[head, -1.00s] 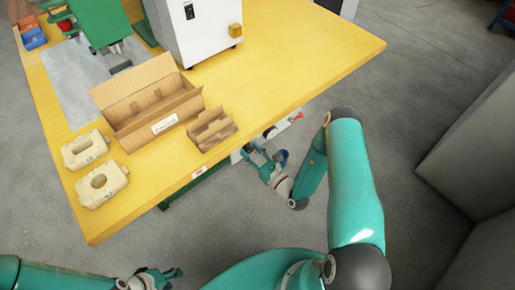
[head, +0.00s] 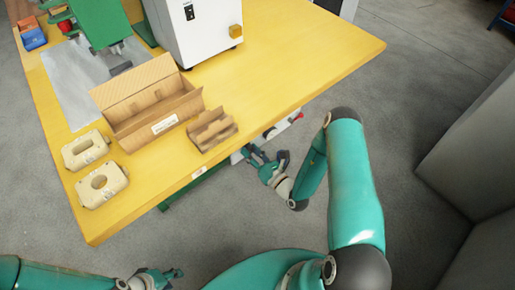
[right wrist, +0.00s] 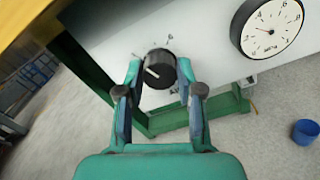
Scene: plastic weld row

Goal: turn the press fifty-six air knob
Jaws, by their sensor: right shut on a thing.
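The black round air knob (right wrist: 160,67) with a white pointer mark is on a pale panel under the table edge. In the head view my right gripper (head: 268,157) is beside the table's front edge, and the knob cannot be made out there. My left gripper (head: 172,279) is low at the left, away from the table; its fingers are too small to read.
A round white gauge (right wrist: 272,27) is on the panel right of the knob. A blue bucket (right wrist: 305,132) stands on the floor. The yellow table (head: 300,60) holds an open carton (head: 150,103), a smaller cardboard tray (head: 212,130), two cream parts and a white machine (head: 200,25).

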